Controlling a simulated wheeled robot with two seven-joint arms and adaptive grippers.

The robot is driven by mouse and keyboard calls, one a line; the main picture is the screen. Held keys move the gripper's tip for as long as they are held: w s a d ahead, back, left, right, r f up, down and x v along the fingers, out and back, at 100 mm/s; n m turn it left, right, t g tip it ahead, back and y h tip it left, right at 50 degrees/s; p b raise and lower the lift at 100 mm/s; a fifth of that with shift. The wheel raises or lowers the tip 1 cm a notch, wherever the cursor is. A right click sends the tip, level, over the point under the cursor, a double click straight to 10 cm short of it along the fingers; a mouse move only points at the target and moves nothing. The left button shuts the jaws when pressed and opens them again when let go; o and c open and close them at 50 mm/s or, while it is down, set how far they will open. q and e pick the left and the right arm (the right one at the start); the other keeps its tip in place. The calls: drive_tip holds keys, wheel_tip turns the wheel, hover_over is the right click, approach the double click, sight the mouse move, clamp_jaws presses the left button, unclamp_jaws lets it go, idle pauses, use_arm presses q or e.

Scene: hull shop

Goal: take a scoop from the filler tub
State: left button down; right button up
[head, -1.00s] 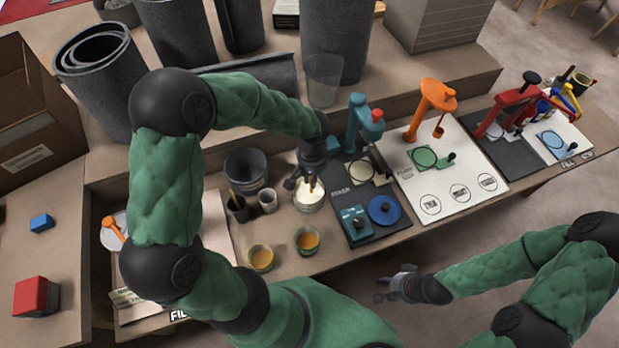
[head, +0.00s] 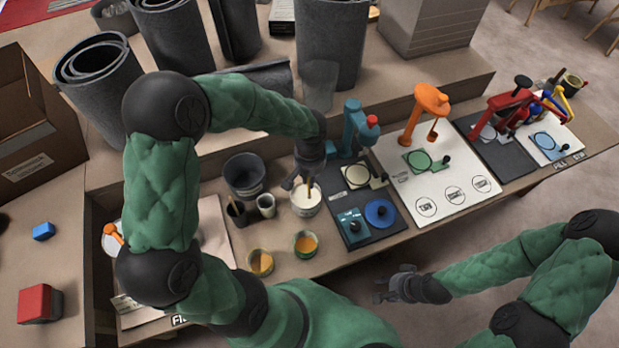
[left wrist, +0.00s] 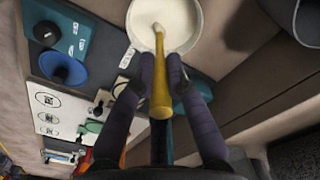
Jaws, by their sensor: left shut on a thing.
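The filler tub (head: 305,205) is a round pale tub of cream-white filler on the bench. It also shows in the left wrist view (left wrist: 188,40), at the top. My left gripper (head: 304,184) is over it, pointing down. In the left wrist view its fingers (left wrist: 159,72) are shut on a yellow-brown stick-like handle (left wrist: 160,98). The handle's far end reaches the filler; the tool's working end is hidden there or too small to tell. My right gripper (head: 382,289) is in front of the bench, over the floor, empty with fingers apart.
A dark bucket (head: 244,175), a dark cup with a stick (head: 237,213) and a small light cup (head: 266,205) stand left of the tub. Two orange-filled cups (head: 306,243) are in front. A teal press (head: 352,130) stands close on the right.

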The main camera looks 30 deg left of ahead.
use_arm(q)
drive_tip(key=shift+r+p, duration=2.85)
drive_tip(key=shift+r, duration=1.1)
drive_tip(key=shift+s, duration=0.15)
